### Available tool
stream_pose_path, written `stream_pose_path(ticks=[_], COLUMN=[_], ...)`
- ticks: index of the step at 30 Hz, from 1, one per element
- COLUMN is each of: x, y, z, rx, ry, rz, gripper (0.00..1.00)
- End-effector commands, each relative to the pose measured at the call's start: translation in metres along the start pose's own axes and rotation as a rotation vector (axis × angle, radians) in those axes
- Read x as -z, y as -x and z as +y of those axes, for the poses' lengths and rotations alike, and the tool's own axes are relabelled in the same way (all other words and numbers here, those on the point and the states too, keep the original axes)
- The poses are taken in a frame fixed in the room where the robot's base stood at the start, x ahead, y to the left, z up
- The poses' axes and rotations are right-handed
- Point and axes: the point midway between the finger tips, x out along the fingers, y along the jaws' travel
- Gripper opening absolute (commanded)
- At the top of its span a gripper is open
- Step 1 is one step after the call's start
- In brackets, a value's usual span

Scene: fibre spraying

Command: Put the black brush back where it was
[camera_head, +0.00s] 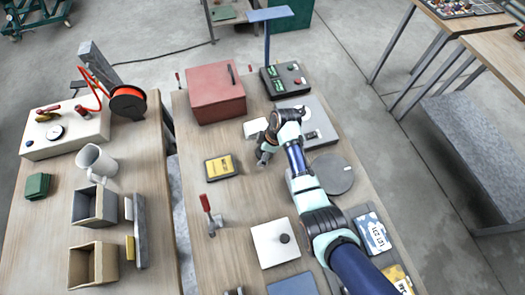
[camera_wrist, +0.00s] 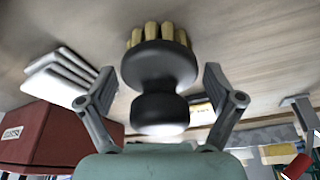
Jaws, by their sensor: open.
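The black brush (camera_wrist: 160,70) shows in the wrist view, with a rounded black knob, a wider black head and tan bristles at the top of the picture. My gripper (camera_wrist: 158,80) is open, with one finger on each side of the brush. Gaps show between both fingers and the brush. The bristles are close to the wooden tabletop, but I cannot tell whether they touch it. In the head view my gripper (camera_head: 264,155) is low over the middle table, right of a yellow-labelled black item. The brush cannot be made out clearly there.
A red box (camera_head: 215,93) and white pads (camera_head: 255,127) lie behind my gripper. The yellow-labelled item (camera_head: 221,167) is to its left. A red-handled clamp (camera_head: 210,212) and a white plate with a black knob (camera_head: 277,242) are nearer the front. Bare wood lies between them.

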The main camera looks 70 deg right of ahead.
Motion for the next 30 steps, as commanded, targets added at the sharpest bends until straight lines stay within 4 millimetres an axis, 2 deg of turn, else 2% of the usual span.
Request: stream_pose_path(ticks=[5,15,18,22,30], x=[0.002,0.002,0.001,0.001,0.001], y=[0.013,0.095,0.111,0.122,0.123], z=[0.001,0.001,0.001,0.0,0.0], rx=[-0.002,-0.004,-0.002,0.0,0.0], ry=[0.0,0.0,0.0,0.0,0.0], rz=[0.001,0.002,0.001,0.0,0.0], gripper=[0.91,0.91,0.91,0.91,0.91])
